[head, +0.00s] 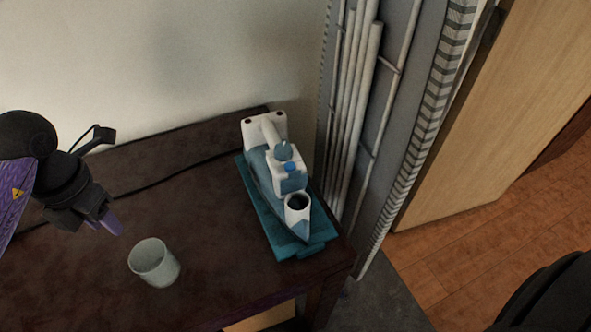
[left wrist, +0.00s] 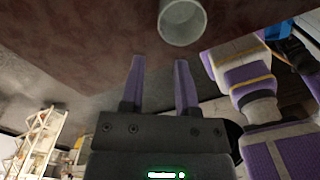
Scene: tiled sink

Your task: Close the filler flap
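A white and blue steam iron (head: 262,168) rests on a teal base (head: 287,248) at the right end of the dark table. Its pointed tip faces the table's front edge. Near the tip, a white collar surrounds a dark round filler opening (head: 297,202), which is uncovered. A small blue part (head: 291,167) sits just behind it; I cannot tell whether it is the flap. My left gripper (head: 112,222) is well left of the iron, above the table. In the left wrist view its two purple fingers (left wrist: 158,62) are apart with nothing between them. My right gripper is not in view.
A pale cup (head: 154,264) stands on the table between my left gripper and the iron; it also shows in the left wrist view (left wrist: 182,22). Grey pipes (head: 350,110) rise close to the iron's right.

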